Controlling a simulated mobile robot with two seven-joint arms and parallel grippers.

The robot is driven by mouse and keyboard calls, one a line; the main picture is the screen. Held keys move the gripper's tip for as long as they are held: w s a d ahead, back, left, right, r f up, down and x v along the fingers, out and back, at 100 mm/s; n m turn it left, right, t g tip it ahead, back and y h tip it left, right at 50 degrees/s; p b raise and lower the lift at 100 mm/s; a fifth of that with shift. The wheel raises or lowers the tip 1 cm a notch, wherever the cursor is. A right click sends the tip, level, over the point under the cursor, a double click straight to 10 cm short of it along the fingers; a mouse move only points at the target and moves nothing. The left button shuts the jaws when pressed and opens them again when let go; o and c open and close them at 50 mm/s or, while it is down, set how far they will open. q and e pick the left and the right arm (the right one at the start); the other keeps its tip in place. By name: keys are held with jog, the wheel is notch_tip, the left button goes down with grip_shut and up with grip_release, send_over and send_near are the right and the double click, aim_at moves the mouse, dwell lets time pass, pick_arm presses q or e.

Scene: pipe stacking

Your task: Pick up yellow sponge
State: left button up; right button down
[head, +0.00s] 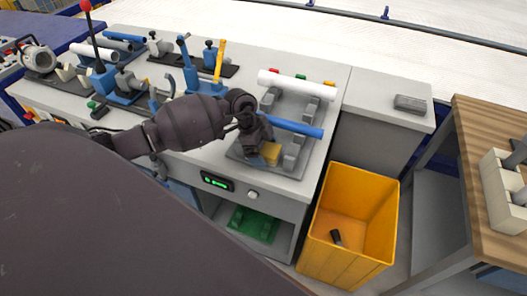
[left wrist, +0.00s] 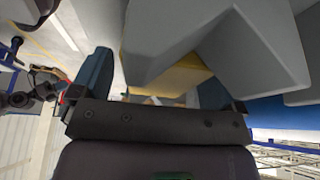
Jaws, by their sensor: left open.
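The yellow sponge (head: 271,154) sits at the front of the grey pipe rack on the bench, below the blue pipe (head: 296,128). My left gripper (head: 258,147) is down at the rack, right at the sponge's left side and partly hiding it. In the left wrist view the sponge (left wrist: 168,76) shows between the two open dark blue fingers, partly behind a grey V-shaped block (left wrist: 240,50). Whether a finger touches the sponge cannot be told. My right gripper is not in view.
A white pipe (head: 297,84) lies across the rack behind the blue pipe. A yellow bin (head: 380,205) stands on the floor right of the bench, with a dark object inside. Clamps and a red-knobbed lever (head: 86,6) fill the bench's left part. A wooden table (head: 480,140) is at right.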

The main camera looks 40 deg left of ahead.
pick_arm(q)
jog(key=shift+f, duration=0.2)
dwell(0.3)
jog(key=shift+c, duration=0.2)
jog(key=c, duration=0.9)
